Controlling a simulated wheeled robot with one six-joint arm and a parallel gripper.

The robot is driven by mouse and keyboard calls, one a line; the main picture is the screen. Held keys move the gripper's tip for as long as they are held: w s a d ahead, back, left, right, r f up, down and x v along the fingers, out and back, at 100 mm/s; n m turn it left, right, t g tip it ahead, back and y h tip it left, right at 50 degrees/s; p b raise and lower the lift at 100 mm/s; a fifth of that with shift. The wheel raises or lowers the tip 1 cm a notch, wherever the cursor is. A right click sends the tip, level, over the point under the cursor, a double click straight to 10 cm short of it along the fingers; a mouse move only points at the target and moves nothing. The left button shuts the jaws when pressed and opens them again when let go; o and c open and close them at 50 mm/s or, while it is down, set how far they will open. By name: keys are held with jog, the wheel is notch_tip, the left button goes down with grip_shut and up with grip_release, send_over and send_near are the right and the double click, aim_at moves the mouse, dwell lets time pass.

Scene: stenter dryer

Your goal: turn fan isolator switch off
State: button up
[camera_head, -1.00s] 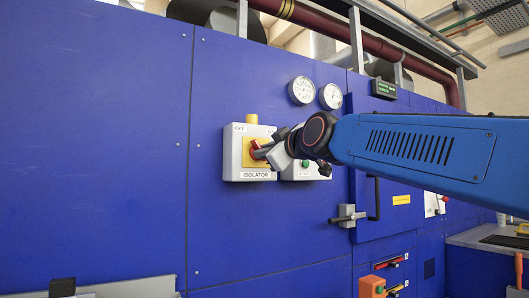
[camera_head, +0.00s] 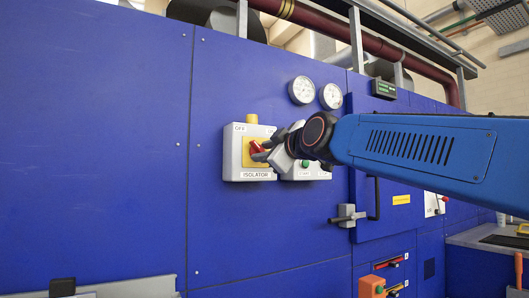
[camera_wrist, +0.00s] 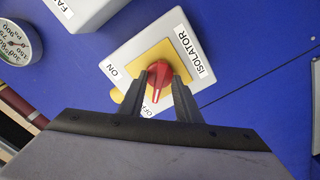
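The isolator switch is a pale grey box (camera_head: 232,160) on the blue panel in the head view, with a yellow plate (camera_head: 248,160) and a red rotary handle (camera_head: 257,147). In the wrist view the red handle (camera_wrist: 158,85) points toward the OFF label (camera_wrist: 149,109), away from the ON label (camera_wrist: 112,70). My gripper (camera_wrist: 161,80) is at the switch, with one finger on each side of the handle. Gaps show between the fingers and the handle, so it looks open around it. In the head view my wrist hides part of the handle and the fingertips.
A second grey box (camera_head: 318,172) with a green button stands close to the right, partly behind my wrist. Two round gauges (camera_head: 302,90) sit above it. A door latch (camera_head: 347,216) sticks out lower right. The panel left of the isolator is clear.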

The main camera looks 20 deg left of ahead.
jog(key=v, duration=1.7)
jog(key=shift+s, duration=0.2)
jog(key=shift+d, duration=0.15)
jog(key=d+f+m+g+h, duration=0.1)
jog(key=d+f+m+h, duration=0.35)
jog(key=d+f, duration=0.8)
jog(key=d+f+m+g+h, duration=0.1)
jog(key=d+f+m+h, duration=0.35)
jog(key=d+f, duration=0.8)
jog(key=s+d+f+m+g+h, duration=0.1)
jog(key=s+d+f+m, duration=0.2)
jog(key=f, duration=0.7)
jog(key=s+d+f+m+g+h, duration=0.2)
jog(key=s+d+f+m, duration=0.2)
jog(key=s+d+f, duration=0.4)
jog(key=s+d+f+m+g+h, duration=0.1)
jog(key=s+d+f+m, duration=0.2)
jog(key=f, duration=1.1)
jog(key=s+d, duration=0.3)
jog(key=s, duration=0.1)
jog(key=shift+m+g+h, duration=0.3)
jog(key=shift+g+h, duration=0.1)
